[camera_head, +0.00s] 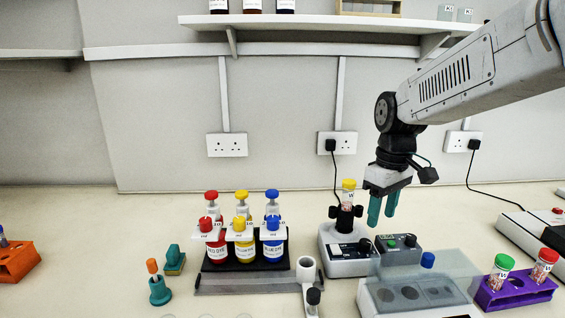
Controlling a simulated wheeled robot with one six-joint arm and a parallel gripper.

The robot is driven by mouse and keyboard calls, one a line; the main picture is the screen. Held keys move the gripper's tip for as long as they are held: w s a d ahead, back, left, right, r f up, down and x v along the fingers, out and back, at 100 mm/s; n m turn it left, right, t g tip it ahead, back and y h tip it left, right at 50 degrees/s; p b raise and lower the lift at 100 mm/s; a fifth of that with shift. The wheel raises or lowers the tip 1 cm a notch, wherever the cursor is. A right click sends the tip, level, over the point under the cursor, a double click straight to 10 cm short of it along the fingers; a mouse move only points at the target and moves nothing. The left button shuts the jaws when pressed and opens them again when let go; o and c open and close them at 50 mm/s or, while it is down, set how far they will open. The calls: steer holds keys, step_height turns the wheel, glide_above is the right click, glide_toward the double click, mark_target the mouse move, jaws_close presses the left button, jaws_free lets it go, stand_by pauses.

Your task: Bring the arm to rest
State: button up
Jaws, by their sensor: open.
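My gripper (382,219) hangs from my arm at the right of the picture, with its two teal fingers pointing down. The fingers are apart with nothing between them. It is above the bench, just right of the vortex mixer (350,264). A yellow-capped tube (347,195) stands upright in the mixer's black holder, beside the gripper and apart from it. The exact depth between the fingers and the mixer cannot be told.
A clear-lidded machine (420,295) is below right of the gripper. A purple rack (516,292) with green- and red-capped tubes is further right. Dye bottles (243,245) stand centre left, an orange rack (14,262) far left. A shelf (330,23) hangs above.

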steer(key=s+r+m, duration=0.1)
steer(key=s, duration=0.4)
steer(key=s+d+r+m, duration=0.1)
steer(key=s, duration=0.4)
steer(key=s+r+m, duration=0.1)
steer(key=s, duration=0.4)
steer(key=shift+s+d+m+t, duration=0.15)
steer(key=shift+d+m+t, duration=0.15)
steer(key=shift+t, duration=0.1)
steer(key=s+f+m, duration=0.2)
steer(key=s+m, duration=0.1)
steer(key=s, duration=0.7)
steer(key=shift+d+f, duration=0.3)
steer(key=shift+d, duration=0.1)
steer(key=shift+s+t, duration=0.1)
steer(key=shift+t, duration=0.2)
